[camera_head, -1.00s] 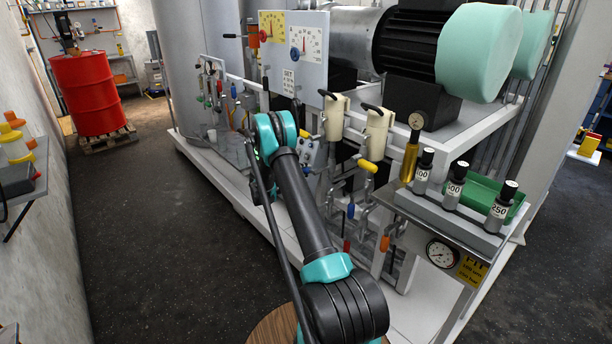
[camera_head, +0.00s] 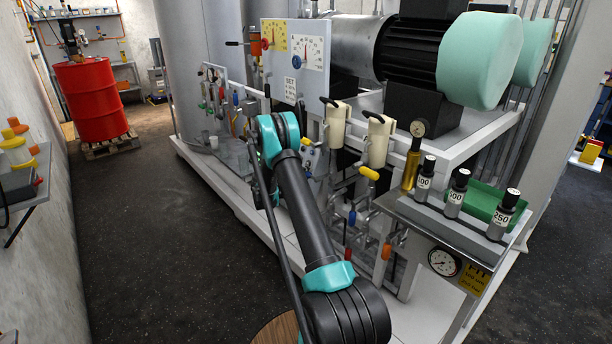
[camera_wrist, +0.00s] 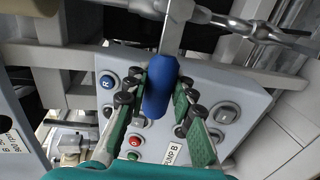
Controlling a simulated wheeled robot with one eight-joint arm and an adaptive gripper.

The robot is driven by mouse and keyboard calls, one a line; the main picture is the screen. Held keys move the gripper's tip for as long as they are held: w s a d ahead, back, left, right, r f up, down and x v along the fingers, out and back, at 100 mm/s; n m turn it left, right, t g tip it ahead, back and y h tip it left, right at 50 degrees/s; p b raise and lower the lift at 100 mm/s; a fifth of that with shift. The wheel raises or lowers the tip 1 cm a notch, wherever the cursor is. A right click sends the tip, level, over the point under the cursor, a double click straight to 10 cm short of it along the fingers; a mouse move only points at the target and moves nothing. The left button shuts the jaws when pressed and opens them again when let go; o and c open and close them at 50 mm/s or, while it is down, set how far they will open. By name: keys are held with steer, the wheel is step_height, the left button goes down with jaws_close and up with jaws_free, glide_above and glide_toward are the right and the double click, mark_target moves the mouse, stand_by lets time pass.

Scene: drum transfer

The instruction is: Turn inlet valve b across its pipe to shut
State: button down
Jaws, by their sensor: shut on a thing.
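A blue-sleeved valve lever (camera_wrist: 163,76) stands in the middle of the wrist view, its flat metal shank running up to the grey pipework at the top. My gripper (camera_wrist: 158,95) is shut on the blue sleeve, with one green-padded finger on each side. A control panel marked PUMP B (camera_wrist: 173,152) lies behind the lever. In the head view my arm covers the gripper and what it holds. I cannot tell from these views the lever's exact angle to its pipe.
In the head view, a yellow-handled lever (camera_head: 369,173), another blue handle (camera_head: 352,217) and an orange handle (camera_head: 386,251) crowd the pipework right of my arm. A gauge shelf (camera_head: 420,228) juts out at the right. Dark floor (camera_head: 150,240) is clear at the left.

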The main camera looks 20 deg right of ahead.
steer(key=c, duration=1.3)
jaws_free()
steer(key=shift+o, duration=0.2)
steer(key=v, duration=1.2)
steer(key=shift+s+r, duration=0.1)
steer(key=shift+r, duration=0.05)
